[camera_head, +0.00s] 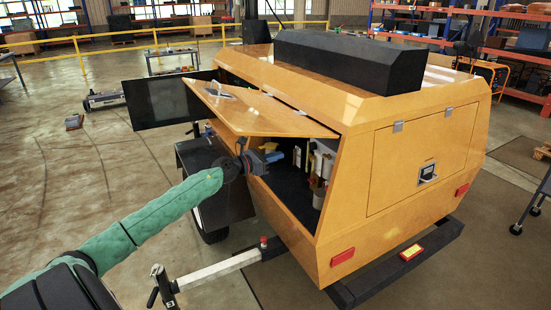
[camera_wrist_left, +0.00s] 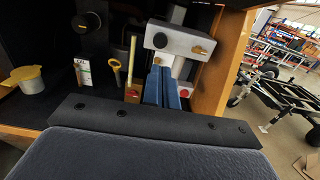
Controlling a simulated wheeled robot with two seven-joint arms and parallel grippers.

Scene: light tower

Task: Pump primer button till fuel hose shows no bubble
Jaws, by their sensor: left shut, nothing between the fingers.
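My left arm reaches into the open side compartment of the yellow light tower (camera_head: 350,180). My left gripper (camera_head: 272,157) is at the opening under the raised door. In the left wrist view its blue fingers (camera_wrist_left: 166,86) are together and empty. Just behind them is a pale grey block (camera_wrist_left: 178,40) with a round black knob (camera_wrist_left: 160,40), which looks like the primer button, and a brass fitting (camera_wrist_left: 197,51). The fingertips appear just below the knob; contact cannot be told. An upright yellowish tube (camera_wrist_left: 132,60), possibly the fuel hose, stands left of the fingers; bubbles cannot be made out.
The raised door (camera_head: 255,110) hangs above my arm. In the left wrist view, a yellow-handled dipstick (camera_wrist_left: 116,70) and a yellow-lidded cup (camera_wrist_left: 27,80) stand left, and the compartment's yellow edge (camera_wrist_left: 220,60) is close on the right. A tow bar (camera_head: 215,268) extends below my arm.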

